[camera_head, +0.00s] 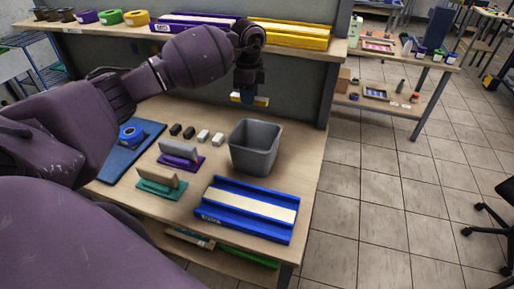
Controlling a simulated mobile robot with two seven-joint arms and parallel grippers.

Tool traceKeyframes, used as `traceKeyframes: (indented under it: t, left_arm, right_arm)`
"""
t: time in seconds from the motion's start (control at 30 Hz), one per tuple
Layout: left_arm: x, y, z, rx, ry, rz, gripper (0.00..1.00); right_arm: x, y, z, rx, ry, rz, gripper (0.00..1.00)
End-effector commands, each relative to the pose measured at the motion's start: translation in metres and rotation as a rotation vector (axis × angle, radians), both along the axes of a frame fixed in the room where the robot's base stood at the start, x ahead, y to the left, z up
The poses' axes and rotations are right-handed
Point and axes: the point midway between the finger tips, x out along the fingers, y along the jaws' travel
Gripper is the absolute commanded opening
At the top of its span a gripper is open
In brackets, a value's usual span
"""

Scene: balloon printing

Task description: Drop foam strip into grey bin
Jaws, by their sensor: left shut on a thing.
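My left gripper (248,95) hangs down from the left arm, which reaches in from the left across the workbench. It is shut on a small pale yellow and white strip (262,101), which looks like the foam strip. The strip is held roughly level, above the back rim of the grey bin (252,158). The grey bin stands upright and open on the wooden bench, and the part of its inside that shows looks empty. The strip's middle is partly hidden by the fingers. My right gripper is not in view.
A blue tray with a cream strip (247,208) lies in front of the bin. A shelf with yellow (290,40) and purple trays runs behind.

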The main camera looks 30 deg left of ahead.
Motion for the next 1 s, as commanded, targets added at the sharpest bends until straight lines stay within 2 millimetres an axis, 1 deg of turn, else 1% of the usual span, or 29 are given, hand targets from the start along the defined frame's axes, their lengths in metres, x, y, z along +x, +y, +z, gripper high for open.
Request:
traceKeyframes:
  t: [0.17, 0.37, 0.6, 0.73, 1.0]
  left_arm:
    - [0.000, 0.000, -0.010, 0.000, 0.001, 0.001, 0.00]
    - [0.000, 0.000, -0.031, 0.000, 0.001, 0.000, 0.00]
    - [0.000, 0.000, -0.055, -0.001, 0.002, -0.002, 0.00]
    - [0.000, 0.000, -0.061, 0.000, 0.002, -0.002, 0.00]
    - [0.000, 0.000, -0.060, 0.000, 0.001, -0.002, 0.00]
  right_arm:
    - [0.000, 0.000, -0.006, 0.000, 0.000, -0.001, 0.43]
    - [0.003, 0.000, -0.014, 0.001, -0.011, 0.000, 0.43]
    - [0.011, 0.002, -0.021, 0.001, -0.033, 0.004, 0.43]
    - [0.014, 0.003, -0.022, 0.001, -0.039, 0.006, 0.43]
    - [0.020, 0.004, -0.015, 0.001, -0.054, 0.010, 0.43]
